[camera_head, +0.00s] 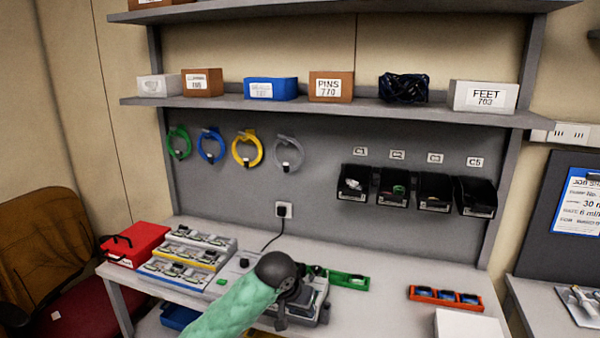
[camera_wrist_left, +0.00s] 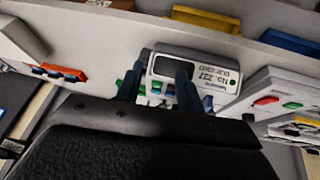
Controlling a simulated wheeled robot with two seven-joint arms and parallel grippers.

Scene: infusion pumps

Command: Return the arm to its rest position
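My left arm, in a green sleeve, reaches in from the bottom of the head view. Its dark left gripper (camera_head: 287,297) is over the grey device (camera_head: 318,298) on the bench and partly hides it. In the left wrist view the two fingers of this gripper (camera_wrist_left: 158,88) stand apart. I see nothing held, and contact with the pump cannot be told. My right gripper is in neither view.
On the bench (camera_head: 388,318) are a red case (camera_head: 137,244), trays of pumps (camera_head: 187,254), a green tray (camera_head: 349,280) and an orange tray (camera_head: 445,297). Black bins (camera_head: 434,191) and coiled tubes (camera_head: 247,149) hang on the back panel. A chair (camera_head: 42,245) stands left.

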